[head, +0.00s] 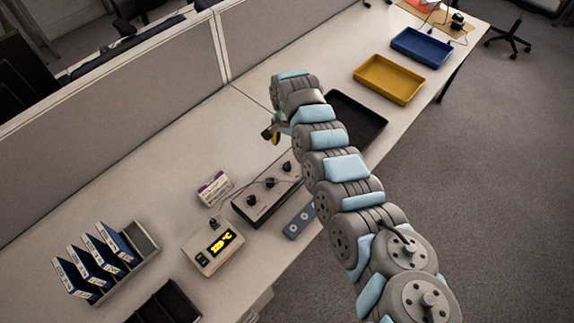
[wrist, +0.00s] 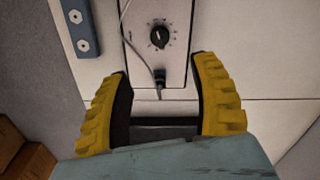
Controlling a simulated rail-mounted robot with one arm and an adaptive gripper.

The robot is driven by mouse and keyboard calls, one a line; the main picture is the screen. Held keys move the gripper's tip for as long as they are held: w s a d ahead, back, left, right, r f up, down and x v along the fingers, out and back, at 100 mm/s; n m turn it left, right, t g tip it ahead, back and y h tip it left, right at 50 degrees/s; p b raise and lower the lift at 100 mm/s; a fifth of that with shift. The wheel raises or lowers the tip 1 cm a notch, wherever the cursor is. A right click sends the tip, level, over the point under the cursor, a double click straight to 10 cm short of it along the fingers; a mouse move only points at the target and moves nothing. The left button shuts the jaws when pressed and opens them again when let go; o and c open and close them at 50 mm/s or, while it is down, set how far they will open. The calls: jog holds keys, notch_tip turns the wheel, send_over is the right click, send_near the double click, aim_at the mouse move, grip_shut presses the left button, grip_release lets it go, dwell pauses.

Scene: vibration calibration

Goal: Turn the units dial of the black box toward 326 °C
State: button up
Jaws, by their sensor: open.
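The black box (head: 247,211) lies on the desk with a pale top and several dark knobs in a row. In the wrist view, one end of its pale face (wrist: 177,62) shows a round black dial (wrist: 159,37) with tick marks around it. A cable runs past this dial to a plug at the box's end. My gripper (wrist: 161,68) is open and empty, its yellow fingers apart on either side of the box's end, touching no dial. In the head view, my gripper (head: 273,133) is beyond the box's far end, partly hidden by my arm.
Black (head: 371,108), yellow (head: 389,79) and blue (head: 421,47) trays stand farther right. Binders (head: 88,265) stand left.

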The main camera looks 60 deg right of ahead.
aim_at(287, 164)
notch_tip(287, 164, down, 13)
jog(key=b, duration=0.4)
jog(key=shift+r+b, duration=0.1)
jog(key=shift+b, duration=0.2)
grip_shut()
